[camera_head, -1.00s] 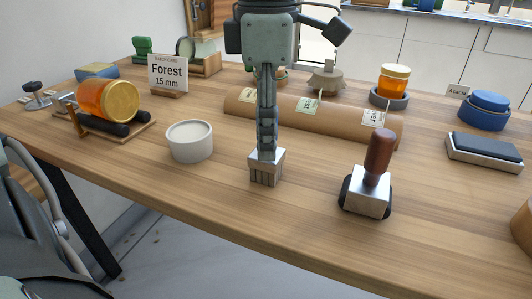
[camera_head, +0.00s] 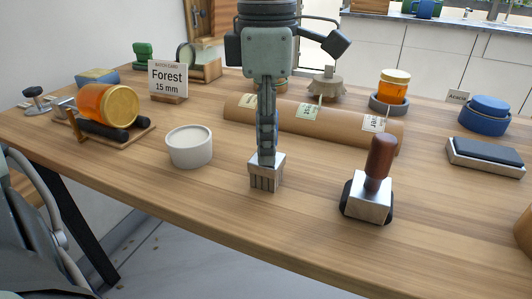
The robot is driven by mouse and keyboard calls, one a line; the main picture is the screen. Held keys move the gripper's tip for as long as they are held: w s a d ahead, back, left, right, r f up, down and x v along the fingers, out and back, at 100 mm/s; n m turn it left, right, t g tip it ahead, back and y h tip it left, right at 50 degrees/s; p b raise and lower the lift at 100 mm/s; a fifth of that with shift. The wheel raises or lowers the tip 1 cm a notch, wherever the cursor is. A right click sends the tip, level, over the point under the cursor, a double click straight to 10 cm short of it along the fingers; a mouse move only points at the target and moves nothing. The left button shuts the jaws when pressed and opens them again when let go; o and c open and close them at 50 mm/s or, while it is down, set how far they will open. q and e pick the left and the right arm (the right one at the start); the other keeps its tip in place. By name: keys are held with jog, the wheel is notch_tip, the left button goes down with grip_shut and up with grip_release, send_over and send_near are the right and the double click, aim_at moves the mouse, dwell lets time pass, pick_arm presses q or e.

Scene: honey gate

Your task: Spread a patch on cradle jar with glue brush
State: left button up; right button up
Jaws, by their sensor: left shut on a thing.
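The cradle jar (camera_head: 106,105) is an amber honey jar with a gold lid, lying on its side on dark rollers of a wooden cradle (camera_head: 145,134) at the left. My left gripper (camera_head: 267,135) comes down in the middle, shut on the glue brush (camera_head: 266,178), whose pale block-shaped end points down. The gripper covers the brush's upper part. The brush is over the table, right of the white pot (camera_head: 189,149) and well apart from the jar. I cannot tell whether it touches the tabletop. My right gripper is not in view.
A wooden-handled stamp (camera_head: 371,190) stands right of the brush. A cardboard tube (camera_head: 335,125) lies behind it. A card reading "Forest 15 mm" (camera_head: 168,78) stands behind the cradle. An upright honey jar (camera_head: 394,86), blue tub (camera_head: 484,117) and dark pad (camera_head: 486,154) stand at right. The front table is mostly clear.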

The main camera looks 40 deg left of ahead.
pick_arm(q)
jog(key=shift+r, duration=0.1)
grip_shut()
jog(key=shift+r+p, duration=2.4)
jog(key=shift+r, duration=1.05)
jog(key=shift+s+f, duration=0.1)
